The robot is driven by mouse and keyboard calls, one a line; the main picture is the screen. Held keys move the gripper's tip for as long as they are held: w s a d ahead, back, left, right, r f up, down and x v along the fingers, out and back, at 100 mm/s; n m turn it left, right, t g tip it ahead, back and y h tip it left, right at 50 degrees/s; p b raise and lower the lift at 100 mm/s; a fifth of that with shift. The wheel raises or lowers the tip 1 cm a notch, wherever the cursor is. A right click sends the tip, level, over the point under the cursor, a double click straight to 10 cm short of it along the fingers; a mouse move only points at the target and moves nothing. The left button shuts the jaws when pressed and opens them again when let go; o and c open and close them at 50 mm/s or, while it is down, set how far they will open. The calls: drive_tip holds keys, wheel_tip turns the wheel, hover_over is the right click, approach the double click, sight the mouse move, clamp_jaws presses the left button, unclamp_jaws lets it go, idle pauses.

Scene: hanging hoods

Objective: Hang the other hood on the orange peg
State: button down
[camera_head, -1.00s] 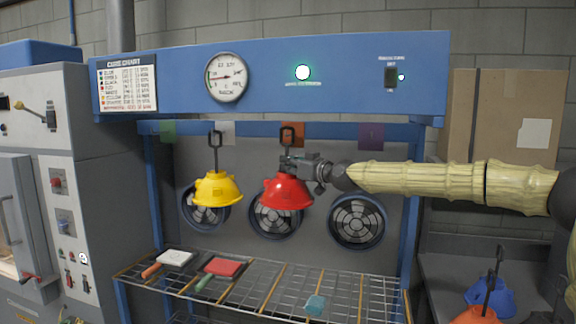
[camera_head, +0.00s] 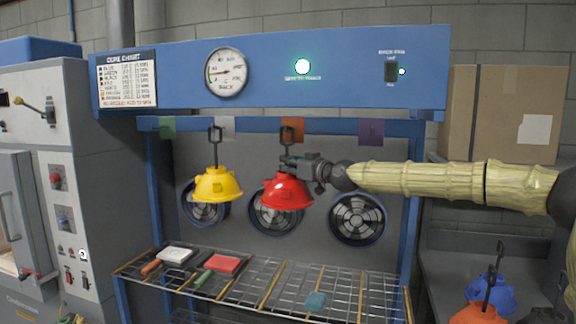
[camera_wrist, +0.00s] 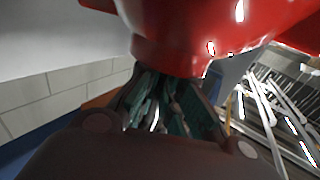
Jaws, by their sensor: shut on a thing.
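A red hood (camera_head: 287,193) hangs upright below the orange tag (camera_head: 292,128), with its dark hook loop in front of that tag. The peg itself is hidden, so I cannot tell whether the loop is around it. My gripper (camera_head: 290,165) is shut on the red hood at its top, below the loop. In the wrist view the red hood (camera_wrist: 200,30) fills the top, touching my gripper's fingers (camera_wrist: 170,100). A yellow hood (camera_head: 217,186) hangs to the left by its hook, below the white tag (camera_head: 225,126).
A blue hood (camera_head: 489,291) and an orange hood (camera_head: 474,315) sit on the grey bench at the lower right. A wire rack (camera_head: 340,291) below holds several flat tools. Green (camera_head: 167,127) and purple (camera_head: 370,132) tags have no hood below. Fans line the back panel.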

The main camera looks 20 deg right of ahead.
drive_tip(key=c, duration=1.5)
unclamp_jaws()
drive_tip(key=v, duration=1.2)
